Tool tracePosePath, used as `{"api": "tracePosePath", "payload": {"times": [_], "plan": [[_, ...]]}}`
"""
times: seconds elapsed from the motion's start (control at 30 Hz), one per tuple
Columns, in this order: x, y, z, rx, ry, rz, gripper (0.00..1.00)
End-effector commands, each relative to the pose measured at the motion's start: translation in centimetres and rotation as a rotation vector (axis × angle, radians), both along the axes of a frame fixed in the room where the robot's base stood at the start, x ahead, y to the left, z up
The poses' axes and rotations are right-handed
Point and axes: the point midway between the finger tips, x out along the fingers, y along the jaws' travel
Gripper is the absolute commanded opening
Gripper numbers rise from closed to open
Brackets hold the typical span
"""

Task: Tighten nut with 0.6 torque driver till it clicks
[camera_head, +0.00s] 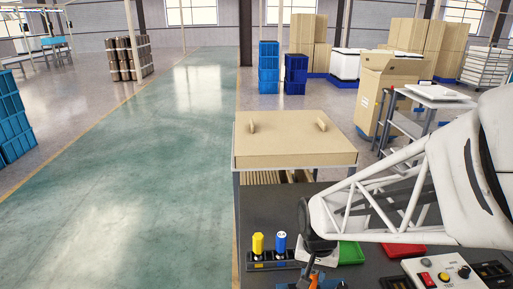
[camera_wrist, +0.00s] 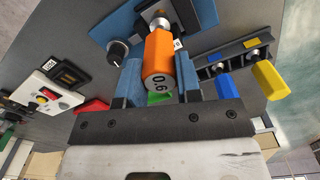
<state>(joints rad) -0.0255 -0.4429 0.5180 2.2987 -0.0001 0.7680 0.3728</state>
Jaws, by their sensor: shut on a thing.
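An orange torque driver (camera_wrist: 158,62) marked 0.6 on its end is between my gripper's (camera_wrist: 160,85) blue fingers, which are shut on it. In the wrist view its far, silver end points at a blue fixture (camera_wrist: 120,25); whether it touches a nut there is hidden. A black round knob-like part (camera_wrist: 118,52) stands on the fixture beside it. In the head view only a bit of orange shows near the bottom edge, and my arm covers much of the area. No nut can be made out clearly.
A black rack (camera_head: 270,264) holds a yellow driver (camera_head: 257,243) and a blue-and-white driver (camera_head: 280,242). A green bin (camera_head: 350,252) and a red bin (camera_head: 402,250) lie right of it. A white control box (camera_head: 445,271) with buttons stands at right. A cardboard-coloured box (camera_head: 295,140) is behind.

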Motion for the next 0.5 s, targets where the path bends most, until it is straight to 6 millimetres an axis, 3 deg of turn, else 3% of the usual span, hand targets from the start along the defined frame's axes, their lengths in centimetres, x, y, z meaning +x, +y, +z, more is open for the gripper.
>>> {"api": "tracePosePath", "payload": {"times": [0.5], "plan": [[0.01,0.0,-0.32,0.0,0.0,0.0,0.0]]}}
